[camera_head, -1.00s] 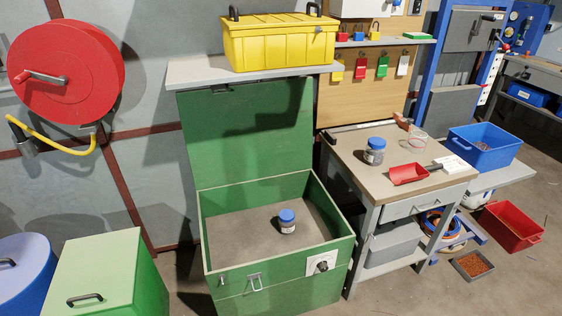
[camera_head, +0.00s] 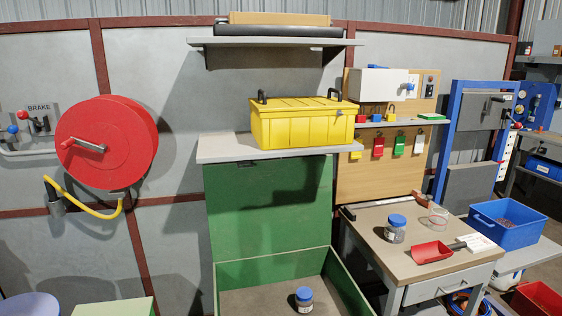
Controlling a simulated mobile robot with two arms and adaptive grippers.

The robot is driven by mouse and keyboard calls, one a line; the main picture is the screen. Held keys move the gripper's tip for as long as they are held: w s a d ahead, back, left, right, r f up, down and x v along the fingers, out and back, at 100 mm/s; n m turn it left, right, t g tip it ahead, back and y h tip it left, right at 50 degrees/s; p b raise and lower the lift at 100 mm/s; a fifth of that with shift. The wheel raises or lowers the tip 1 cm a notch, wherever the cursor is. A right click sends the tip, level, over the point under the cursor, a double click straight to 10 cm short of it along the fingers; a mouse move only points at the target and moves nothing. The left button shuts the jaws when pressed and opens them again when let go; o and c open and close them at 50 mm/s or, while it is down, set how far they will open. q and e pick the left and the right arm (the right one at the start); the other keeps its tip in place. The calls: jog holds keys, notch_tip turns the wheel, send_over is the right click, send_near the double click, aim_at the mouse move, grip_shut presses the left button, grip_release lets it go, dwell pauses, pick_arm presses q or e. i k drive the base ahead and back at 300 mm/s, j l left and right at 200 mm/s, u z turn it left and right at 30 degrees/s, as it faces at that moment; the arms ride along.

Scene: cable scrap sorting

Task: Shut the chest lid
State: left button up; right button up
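The green chest (camera_head: 355,298) stands at the lower middle, its front cut off by the bottom of the picture. Its green lid (camera_head: 262,215) stands open and upright at the back, its top just under a grey shelf. A jar with a blue cap (camera_head: 304,299) stands inside on the chest floor. Neither of my grippers is in view.
A yellow toolbox (camera_head: 302,124) sits on the grey shelf (camera_head: 215,150) above the lid. To the right is a workbench (camera_head: 385,247) with another blue-capped jar (camera_head: 395,229) and a red scoop (camera_head: 431,252). A red reel (camera_head: 106,142) hangs on the left wall.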

aim_at(259, 207)
jog(key=i+j+u, duration=0.25)
jog(key=j, duration=0.25)
jog(key=i+j+u, duration=0.3)
jog(key=j, duration=0.15)
jog(key=i+j+u, duration=0.25)
jog(key=j, duration=0.2)
